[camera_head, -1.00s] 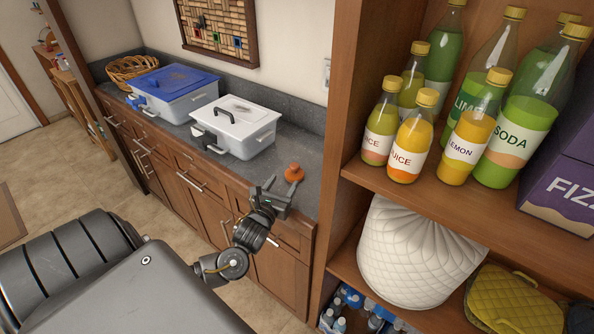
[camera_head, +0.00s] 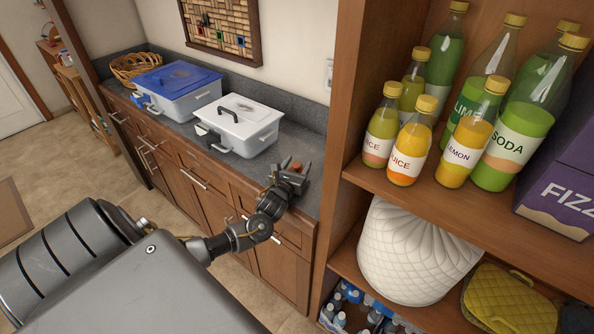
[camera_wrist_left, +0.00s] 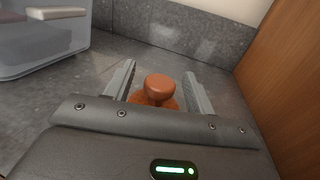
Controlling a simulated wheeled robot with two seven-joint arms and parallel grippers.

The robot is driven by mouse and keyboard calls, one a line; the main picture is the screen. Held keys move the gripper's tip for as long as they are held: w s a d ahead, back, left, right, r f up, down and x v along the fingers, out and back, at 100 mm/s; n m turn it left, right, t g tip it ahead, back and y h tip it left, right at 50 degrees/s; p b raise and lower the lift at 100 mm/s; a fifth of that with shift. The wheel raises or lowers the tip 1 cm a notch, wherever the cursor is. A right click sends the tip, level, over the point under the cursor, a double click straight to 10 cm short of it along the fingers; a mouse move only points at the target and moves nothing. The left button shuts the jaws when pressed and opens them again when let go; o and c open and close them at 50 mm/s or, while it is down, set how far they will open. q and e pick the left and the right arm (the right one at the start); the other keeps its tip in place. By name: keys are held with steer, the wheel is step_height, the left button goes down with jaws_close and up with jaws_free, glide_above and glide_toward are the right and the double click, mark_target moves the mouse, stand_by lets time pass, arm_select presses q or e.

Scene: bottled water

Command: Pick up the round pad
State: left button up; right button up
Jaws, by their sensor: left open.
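The round pad appears to be the small orange thing with a knob on top (camera_wrist_left: 159,85), standing on the grey counter. In the head view the orange thing (camera_head: 296,166) is mostly hidden behind my left gripper (camera_head: 290,177). In the left wrist view my left gripper (camera_wrist_left: 159,72) is open, with one finger on each side of the orange knob and visible gaps between. The lower base of the orange thing is partly hidden by the gripper body. My right gripper is not in view.
A white-lidded bin (camera_head: 238,122) and a blue-lidded bin (camera_head: 178,88) stand on the counter to the left. A wooden shelf (camera_head: 350,172) rises close on the right, holding bottles (camera_head: 411,140) and a white quilted round thing (camera_head: 415,250).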

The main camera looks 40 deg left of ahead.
arm_select(q)
steer(key=shift+c, duration=0.3)
steer(key=c, duration=1)
steer(key=shift+r, duration=0.1)
steer(key=shift+r, duration=0.25)
step_height(320, 180, up, 2)
steer(key=shift+r+b, duration=0.1)
steer(key=shift+b, duration=0.75)
steer(key=s+d+r+b, duration=0.2)
steer(key=s+d+r, duration=0.1)
steer(key=s+r, duration=0.7)
steer(key=s, duration=0.3)
steer(key=shift+s, duration=0.35)
